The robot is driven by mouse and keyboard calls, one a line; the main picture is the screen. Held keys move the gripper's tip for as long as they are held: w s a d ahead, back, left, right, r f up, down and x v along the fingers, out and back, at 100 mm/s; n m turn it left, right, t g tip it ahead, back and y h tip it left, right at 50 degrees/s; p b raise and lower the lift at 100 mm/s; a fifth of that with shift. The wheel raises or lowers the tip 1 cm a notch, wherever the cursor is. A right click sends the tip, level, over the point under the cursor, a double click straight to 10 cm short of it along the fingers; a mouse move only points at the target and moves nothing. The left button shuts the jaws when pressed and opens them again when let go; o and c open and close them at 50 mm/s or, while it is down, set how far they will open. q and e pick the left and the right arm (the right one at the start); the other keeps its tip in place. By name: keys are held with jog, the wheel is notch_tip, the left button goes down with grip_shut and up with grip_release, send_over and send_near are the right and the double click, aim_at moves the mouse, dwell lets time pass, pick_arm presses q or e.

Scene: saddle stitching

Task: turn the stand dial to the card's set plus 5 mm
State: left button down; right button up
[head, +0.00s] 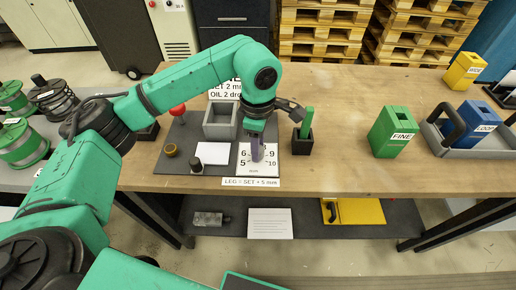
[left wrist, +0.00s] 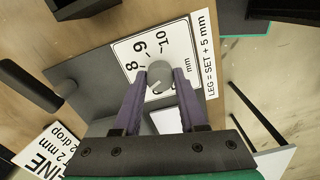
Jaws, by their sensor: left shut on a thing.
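The stand dial is a white scale plate (head: 270,170) with numbers around a round grey knob (left wrist: 159,75); 8, 9, 10 and mm are readable in the left wrist view. My left gripper (head: 257,153) points down over the plate, its purple fingers shut on the knob. A pale mark shows on the knob, but I cannot tell which number it points to. The white card (head: 226,88) behind is partly hidden by my arm; in the left wrist view the card (left wrist: 45,150) shows FINE and 2 mm. A label (head: 251,182) in front reads LEG = SET + 5 mm. My right gripper is not in view.
A grey open box (head: 220,121), a red-topped lever (head: 178,110) and a brass cap (head: 171,149) stand left of the dial. A black holder with a green piece (head: 303,138) is close on its right. A green FINE block (head: 393,132) stands farther right. Bare wood lies between them.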

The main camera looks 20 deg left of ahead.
pick_arm(q)
jog(key=shift+w+r, duration=0.1)
jog(key=shift+r, duration=0.05)
dwell(0.3)
jog(key=shift+c, duration=2.3)
grip_release()
jog(key=shift+r, duration=0.45)
notch_tip(320, 180, up, 14)
jog(key=shift+f, duration=0.2)
